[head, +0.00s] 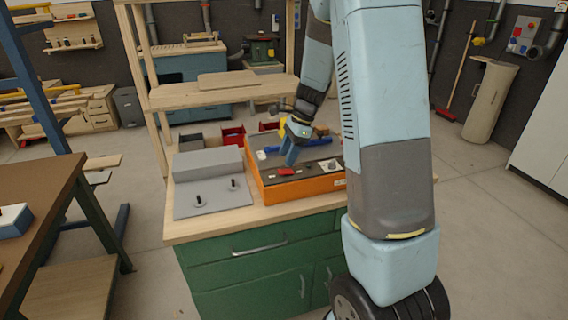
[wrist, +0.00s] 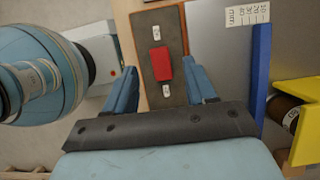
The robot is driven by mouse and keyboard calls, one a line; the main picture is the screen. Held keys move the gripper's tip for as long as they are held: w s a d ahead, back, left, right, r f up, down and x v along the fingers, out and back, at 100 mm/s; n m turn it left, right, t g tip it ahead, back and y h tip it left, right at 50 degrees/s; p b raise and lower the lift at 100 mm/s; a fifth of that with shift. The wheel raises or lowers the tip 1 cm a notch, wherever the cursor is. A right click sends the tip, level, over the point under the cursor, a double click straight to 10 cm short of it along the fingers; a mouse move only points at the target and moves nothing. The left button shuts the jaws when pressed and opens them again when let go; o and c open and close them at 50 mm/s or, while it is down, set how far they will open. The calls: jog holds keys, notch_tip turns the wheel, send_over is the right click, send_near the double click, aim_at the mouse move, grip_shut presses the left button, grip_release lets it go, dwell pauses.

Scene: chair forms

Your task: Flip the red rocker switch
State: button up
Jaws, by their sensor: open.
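The red rocker switch (wrist: 161,64) sits on a dark plate (wrist: 170,88) between two small white labels in the wrist view. In the head view the red switch (head: 286,171) is on the top of an orange-sided control box (head: 300,188) on the bench. My gripper (wrist: 168,82) is open and empty. Its two blue fingers point toward the plate, one on each side of the switch in the picture. In the head view my gripper (head: 291,156) hangs over the box, close behind the switch. I cannot tell the exact height of the fingertips above the plate.
A grey panel with two black knobs (head: 213,197) stands left of the box. A blue bar (head: 306,145) lies along the box's back part. A yellow part (wrist: 312,120) is at the wrist view's right. Wooden shelves (head: 215,95) rise behind the bench.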

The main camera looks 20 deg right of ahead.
jog(key=v, duration=0.9)
jog(key=shift+s, duration=0.1)
jog(key=s+a+r+n+t+h, duration=0.1)
jog(key=s+r+n, duration=0.3)
jog(key=s, duration=0.5)
jog(key=s+a+r+n+t+h, duration=0.1)
jog(key=s+r+n, duration=0.3)
jog(key=s+n, duration=0.4)
jog(key=s+a+r+n+t+h, duration=0.2)
jog(key=s+n, duration=0.4)
jog(key=s, duration=0.5)
notch_tip(320, 180, up, 2)
jog(key=shift+a+r+t, duration=0.15)
jog(key=shift+a+t, duration=0.35)
jog(key=shift+t, duration=0.3)
jog(key=shift+c, duration=0.3)
